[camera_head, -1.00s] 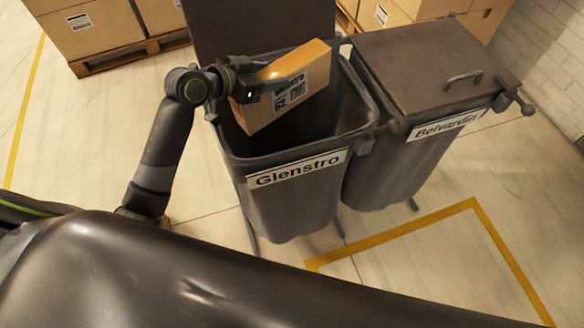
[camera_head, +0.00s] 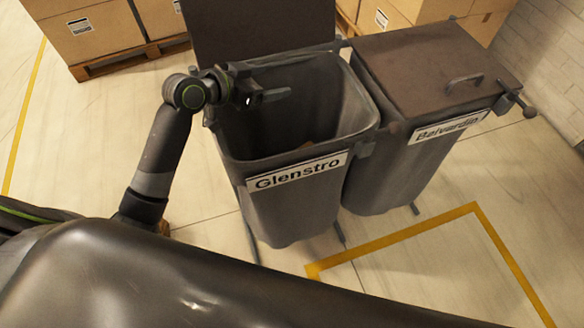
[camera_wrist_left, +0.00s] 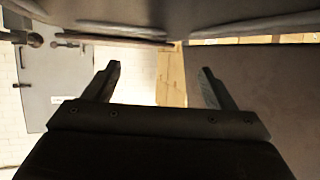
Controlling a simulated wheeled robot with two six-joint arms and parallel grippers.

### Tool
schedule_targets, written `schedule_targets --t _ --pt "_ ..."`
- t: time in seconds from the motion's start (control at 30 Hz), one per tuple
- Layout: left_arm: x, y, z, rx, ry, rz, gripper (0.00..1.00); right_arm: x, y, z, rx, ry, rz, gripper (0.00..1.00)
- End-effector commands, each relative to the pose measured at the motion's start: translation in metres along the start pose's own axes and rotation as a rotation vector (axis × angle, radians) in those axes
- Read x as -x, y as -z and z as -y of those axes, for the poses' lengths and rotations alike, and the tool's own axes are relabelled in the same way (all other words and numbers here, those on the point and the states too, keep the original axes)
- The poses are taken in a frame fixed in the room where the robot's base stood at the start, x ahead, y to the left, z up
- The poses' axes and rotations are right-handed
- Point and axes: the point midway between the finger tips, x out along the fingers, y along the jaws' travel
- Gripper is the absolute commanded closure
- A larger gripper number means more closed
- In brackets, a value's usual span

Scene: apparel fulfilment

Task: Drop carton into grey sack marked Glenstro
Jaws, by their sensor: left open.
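The grey sack marked Glenstro (camera_head: 290,215) stands open in the middle of the head view, its dark lid (camera_head: 262,25) raised behind it. My left gripper (camera_head: 272,96) is over the left part of the sack's mouth. It is open and empty; the left wrist view shows its two fingers (camera_wrist_left: 161,75) apart with nothing between them. A small brown patch (camera_head: 308,144) shows low inside the sack, probably part of the carton; the rest is hidden by the front wall. My right gripper is in neither view.
A second grey sack marked Belvardin (camera_head: 390,170) stands close on the right with its lid (camera_head: 425,70) shut. Cardboard boxes (camera_head: 95,30) on a pallet stand at the back left, others at the back right. Yellow lines (camera_head: 400,236) mark the clear floor in front.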

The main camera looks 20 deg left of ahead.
Motion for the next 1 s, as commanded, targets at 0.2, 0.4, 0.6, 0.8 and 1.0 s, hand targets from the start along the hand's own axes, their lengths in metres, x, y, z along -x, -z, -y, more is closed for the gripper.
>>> schedule_targets --t 0.2,0.4,0.6,0.8,1.0 --pt "0.03 -0.001 0.0 -0.005 0.002 0.002 0.22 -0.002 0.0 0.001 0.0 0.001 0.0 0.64" --pt "0.062 -0.001 0.001 -0.007 0.003 0.002 0.22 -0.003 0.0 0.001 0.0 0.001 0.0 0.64" --pt "0.088 -0.001 0.0 -0.005 0.001 0.003 0.22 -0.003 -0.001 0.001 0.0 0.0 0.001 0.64" --pt "0.111 0.0 0.0 -0.006 0.001 0.002 0.22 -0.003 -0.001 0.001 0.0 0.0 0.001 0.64" --pt "0.132 0.0 0.001 -0.005 0.003 0.002 0.22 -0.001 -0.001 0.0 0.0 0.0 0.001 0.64"
